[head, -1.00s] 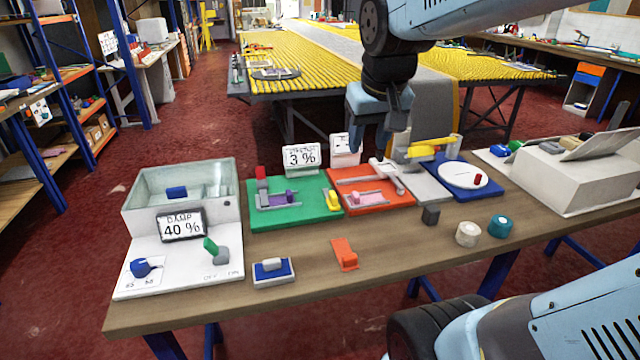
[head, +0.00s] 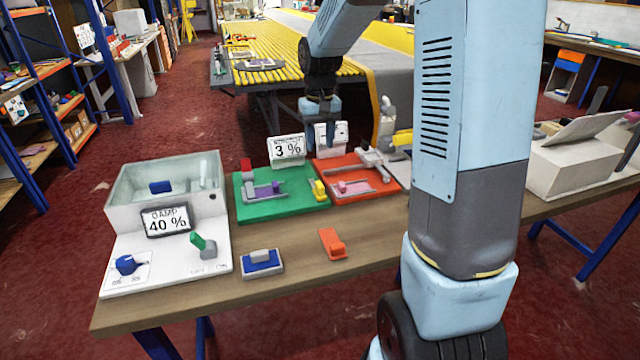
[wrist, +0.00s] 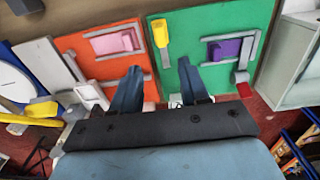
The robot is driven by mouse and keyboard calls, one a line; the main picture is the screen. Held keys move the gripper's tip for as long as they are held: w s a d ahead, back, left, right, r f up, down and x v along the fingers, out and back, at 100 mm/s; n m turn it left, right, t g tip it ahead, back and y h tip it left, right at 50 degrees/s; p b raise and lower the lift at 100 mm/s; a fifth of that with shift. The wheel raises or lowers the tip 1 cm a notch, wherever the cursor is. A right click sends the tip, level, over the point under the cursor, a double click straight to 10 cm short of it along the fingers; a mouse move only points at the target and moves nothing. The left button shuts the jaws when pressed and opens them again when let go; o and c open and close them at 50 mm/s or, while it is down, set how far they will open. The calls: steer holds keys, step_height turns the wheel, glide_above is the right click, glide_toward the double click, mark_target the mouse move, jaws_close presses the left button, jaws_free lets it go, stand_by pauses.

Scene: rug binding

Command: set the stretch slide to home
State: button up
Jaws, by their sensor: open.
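A green board (head: 283,207) carries a purple block (head: 268,189) in a grey slide track, with a red block (head: 246,166) at its back left and a yellow lever (head: 319,190) at its right edge. A "3 %" sign (head: 287,151) stands behind it; its small heading looks like "STRETCH". The purple block also shows in the wrist view (wrist: 225,49). My gripper (head: 322,122) is above and behind the boards, pointing down. In the wrist view its open fingers (wrist: 160,92) are empty, near the gap between the green and orange boards. It touches neither board visibly.
Right of it is an orange board (head: 334,192) with a pink block (head: 353,186). Left is a white unit (head: 165,260) with a clear tank and a "40 %" sign (head: 166,220). An orange piece (head: 332,244) and a blue-white block (head: 262,262) lie in front. My arm hides the table's right part.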

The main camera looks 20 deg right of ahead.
mark_target(319, 184)
steer(key=f, duration=1.4)
steer(key=shift+w+f, duration=0.15)
steer(key=shift+w, duration=0.05)
steer(key=shift+c, duration=0.4)
jaws_close()
